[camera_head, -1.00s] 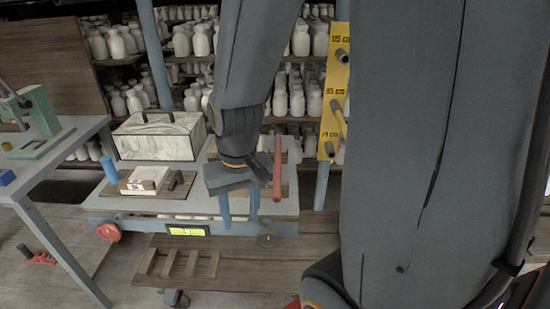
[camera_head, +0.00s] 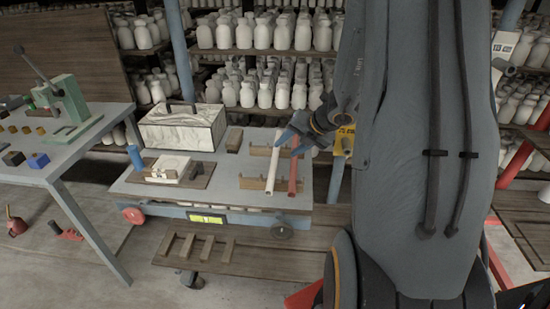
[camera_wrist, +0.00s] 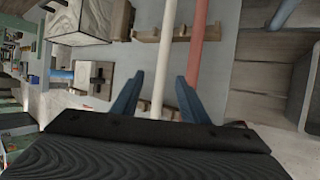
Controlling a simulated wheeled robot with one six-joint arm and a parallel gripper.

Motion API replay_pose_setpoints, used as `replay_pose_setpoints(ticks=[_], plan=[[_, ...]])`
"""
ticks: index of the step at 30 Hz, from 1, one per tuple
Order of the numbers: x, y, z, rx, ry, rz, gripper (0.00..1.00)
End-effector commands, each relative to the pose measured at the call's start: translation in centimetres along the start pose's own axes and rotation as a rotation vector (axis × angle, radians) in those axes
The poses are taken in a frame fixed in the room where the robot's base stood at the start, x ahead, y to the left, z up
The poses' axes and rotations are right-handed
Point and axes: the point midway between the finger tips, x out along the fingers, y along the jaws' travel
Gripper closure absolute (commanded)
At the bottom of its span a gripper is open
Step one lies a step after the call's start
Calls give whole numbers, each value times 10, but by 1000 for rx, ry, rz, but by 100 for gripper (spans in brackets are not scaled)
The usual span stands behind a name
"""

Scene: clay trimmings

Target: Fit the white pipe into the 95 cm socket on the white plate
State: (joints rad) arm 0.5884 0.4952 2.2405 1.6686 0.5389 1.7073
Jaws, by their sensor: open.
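The white pipe (camera_head: 273,168) lies on wooden rests on the cart's grey top, beside a parallel red pipe. My gripper (camera_head: 291,142) is open at the white pipe's far part.
The cart (camera_head: 225,195) also holds a marbled box (camera_head: 180,132), a blue cylinder (camera_head: 135,158) and a white block (camera_head: 170,168). A green press (camera_head: 75,105) stands on the left table. Shelves of white bottles fill the back.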

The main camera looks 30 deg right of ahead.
Motion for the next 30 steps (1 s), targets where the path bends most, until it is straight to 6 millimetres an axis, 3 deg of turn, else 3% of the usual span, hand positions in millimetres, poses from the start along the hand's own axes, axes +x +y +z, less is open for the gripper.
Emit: replay_pose_setpoints(ticks=[21, 30], plan=[[71, -6, -1, 5, 1, 0, 60], [75, -6, -1, 5, -1, -1, 60]])
